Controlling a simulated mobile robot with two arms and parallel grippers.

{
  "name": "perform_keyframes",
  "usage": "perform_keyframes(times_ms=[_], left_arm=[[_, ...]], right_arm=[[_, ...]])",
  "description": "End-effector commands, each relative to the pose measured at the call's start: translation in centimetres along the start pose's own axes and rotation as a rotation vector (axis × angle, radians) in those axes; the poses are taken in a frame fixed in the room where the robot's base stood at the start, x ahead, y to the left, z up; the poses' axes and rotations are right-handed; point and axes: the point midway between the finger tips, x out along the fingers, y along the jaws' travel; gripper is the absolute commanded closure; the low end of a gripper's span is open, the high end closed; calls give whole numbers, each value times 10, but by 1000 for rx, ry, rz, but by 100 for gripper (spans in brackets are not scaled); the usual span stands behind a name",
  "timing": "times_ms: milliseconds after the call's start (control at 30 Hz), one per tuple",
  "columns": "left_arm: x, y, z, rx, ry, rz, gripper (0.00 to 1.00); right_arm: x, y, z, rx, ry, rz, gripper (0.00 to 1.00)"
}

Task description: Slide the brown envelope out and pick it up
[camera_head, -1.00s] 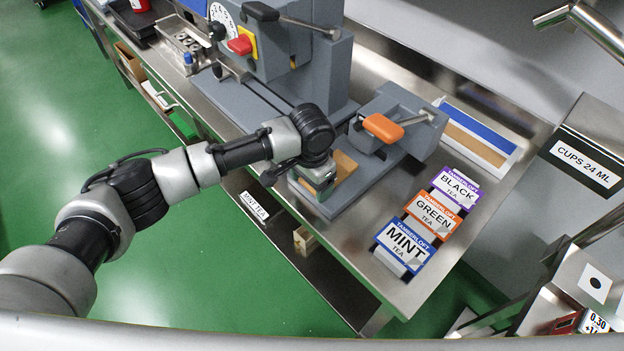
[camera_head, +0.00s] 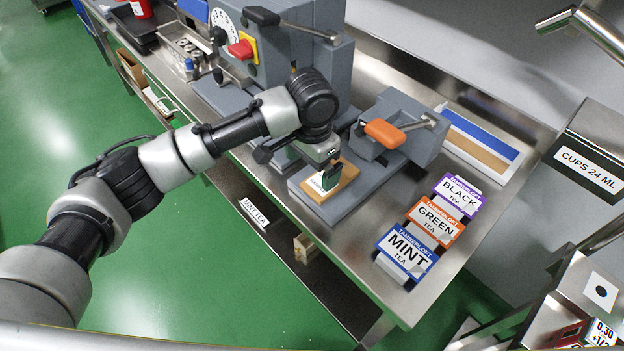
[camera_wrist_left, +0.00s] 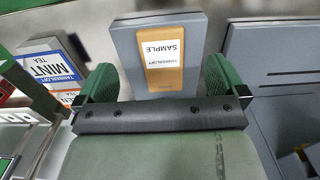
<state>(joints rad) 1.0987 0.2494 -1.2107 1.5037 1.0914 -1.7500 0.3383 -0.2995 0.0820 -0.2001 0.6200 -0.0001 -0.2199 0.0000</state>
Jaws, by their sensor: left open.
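The brown envelope (camera_head: 346,177) lies flat on the grey plate (camera_head: 335,212) of a press-like machine, near the plate's front end. In the left wrist view the envelope (camera_wrist_left: 163,82) shows a white label reading SAMPLE. My left gripper (camera_head: 329,174) is above the envelope and hides part of it in the head view. In the wrist view its green fingers (camera_wrist_left: 159,66) are spread wide, one on each side of the envelope, with nothing between them held. Whether the fingers touch the plate I cannot tell. My right gripper is not in view.
Tea boxes labelled MINT (camera_head: 406,250), GREEN (camera_head: 436,222) and BLACK (camera_head: 459,193) stand to the right. Steel tabletop between plate and boxes is clear.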

Motion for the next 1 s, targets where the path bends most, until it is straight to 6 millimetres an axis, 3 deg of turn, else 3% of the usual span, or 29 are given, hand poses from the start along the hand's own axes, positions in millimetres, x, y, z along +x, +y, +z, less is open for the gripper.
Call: perform_keyframes(times_ms=[200, 367, 833, 1000], left_arm=[[-25, 0, 0, 0, 1, 0, 0], [-29, 0, 0, 0, 0, 0, 0], [-26, 3, 1, 4, 3, 6, 0], [-1, 30, 8, 40, 60, 71, 0]], right_arm=[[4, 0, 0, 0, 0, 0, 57], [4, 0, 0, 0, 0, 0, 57], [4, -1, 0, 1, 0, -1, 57], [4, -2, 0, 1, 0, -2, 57]])
